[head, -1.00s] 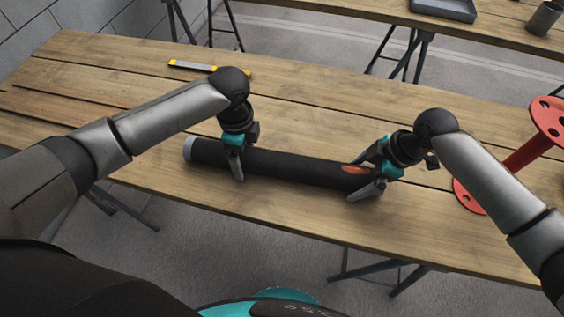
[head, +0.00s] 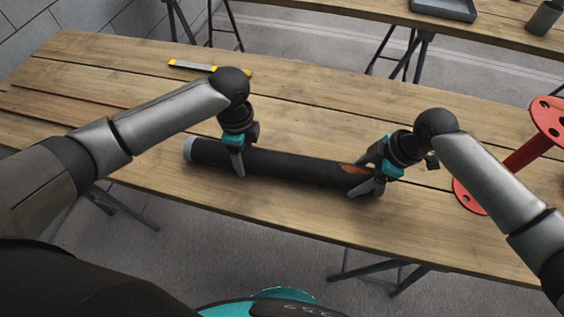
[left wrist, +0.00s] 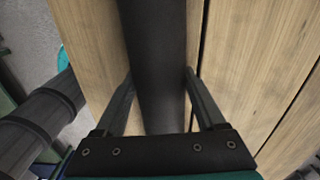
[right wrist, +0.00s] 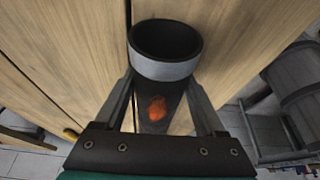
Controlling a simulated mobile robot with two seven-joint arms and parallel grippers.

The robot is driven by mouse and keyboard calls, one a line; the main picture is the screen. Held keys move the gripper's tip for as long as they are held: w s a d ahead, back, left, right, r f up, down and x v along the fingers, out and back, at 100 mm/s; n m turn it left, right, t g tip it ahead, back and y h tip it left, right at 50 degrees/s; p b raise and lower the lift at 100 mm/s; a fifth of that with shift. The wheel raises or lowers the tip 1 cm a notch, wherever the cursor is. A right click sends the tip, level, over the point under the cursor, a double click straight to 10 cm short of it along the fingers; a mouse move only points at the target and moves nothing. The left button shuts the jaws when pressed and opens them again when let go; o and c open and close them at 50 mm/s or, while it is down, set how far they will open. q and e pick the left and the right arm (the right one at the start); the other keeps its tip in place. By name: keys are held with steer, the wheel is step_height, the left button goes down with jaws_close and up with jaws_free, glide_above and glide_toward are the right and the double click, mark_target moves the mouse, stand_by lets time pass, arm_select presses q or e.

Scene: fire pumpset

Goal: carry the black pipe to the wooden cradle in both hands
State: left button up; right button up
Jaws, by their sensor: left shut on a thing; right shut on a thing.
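The black pipe (head: 290,166) lies lengthwise along the near part of the wooden table, with a pale grey band at its left end and an orange mark near its right end. My left gripper (head: 238,165) is shut around it near the left end; in the left wrist view the fingers (left wrist: 159,75) flank the pipe (left wrist: 155,30). My right gripper (head: 368,182) is shut around it near the right end; the right wrist view shows the open, grey-banded mouth (right wrist: 165,62) just beyond the fingers. I cannot tell whether the pipe touches the table. I see no wooden cradle.
The wooden table (head: 310,105) is mostly clear behind the pipe. A yellow-and-grey level (head: 208,68) lies at its far left. A second table behind holds a grey tray (head: 443,9) and a grey cylinder (head: 543,18).

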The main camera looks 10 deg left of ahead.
arm_select(q)
jaws_close()
arm_select(e)
jaws_close()
arm_select(q)
steer(key=shift+w+r, duration=0.1)
steer(key=shift+r, duration=0.05)
arm_select(e)
steer(key=shift+w+r, duration=0.15)
steer(key=shift+r, duration=0.05)
arm_select(q)
steer(key=shift+r, duration=0.1)
arm_select(e)
steer(key=shift+r, duration=0.1)
